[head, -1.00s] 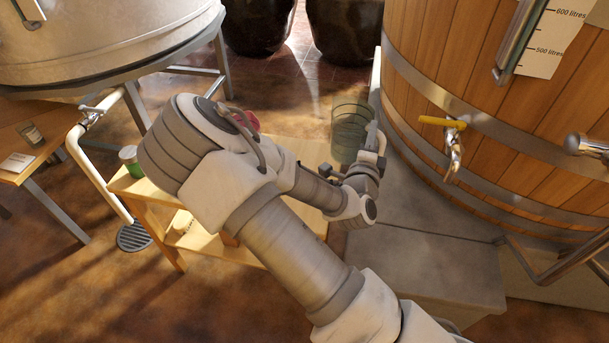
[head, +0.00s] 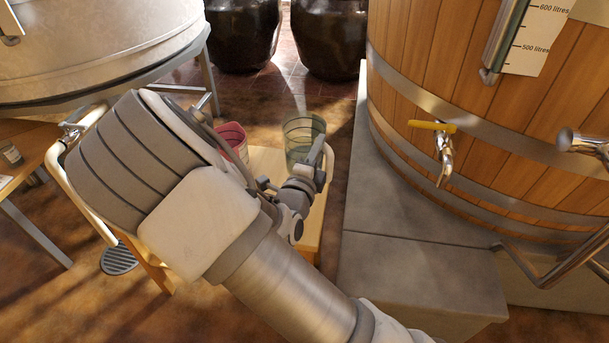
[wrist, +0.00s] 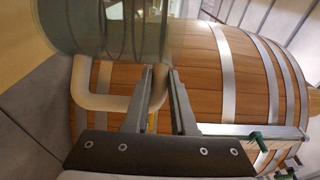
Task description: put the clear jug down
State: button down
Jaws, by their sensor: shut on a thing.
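The clear jug (head: 303,138), greenish and see-through, is upright in the head view at the far right end of the low wooden table (head: 264,160). My gripper (head: 316,160) is at the jug's right side, shut on it. In the wrist view the jug (wrist: 110,32) fills the upper left, and the fingers of my gripper (wrist: 165,92) close on a pale handle-like piece beside it. My arm hides much of the table and part of the jug's lower side. I cannot tell whether the jug's base touches the table top.
A pink-red vessel (head: 233,140) stands on the table left of the jug, partly behind my arm. A grey stone step (head: 400,250) and the wooden vat (head: 480,110) with a yellow-handled tap (head: 440,140) are on the right. Dark jars (head: 330,40) stand behind.

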jog(key=a+f+b, duration=0.3)
jog(key=f, duration=0.2)
jog(key=shift+s+f, duration=0.2)
jog(key=shift+f, duration=0.25)
jog(key=c, duration=0.7)
grip_release()
jog(key=shift+f, duration=0.1)
jog(key=shift+c, duration=0.2)
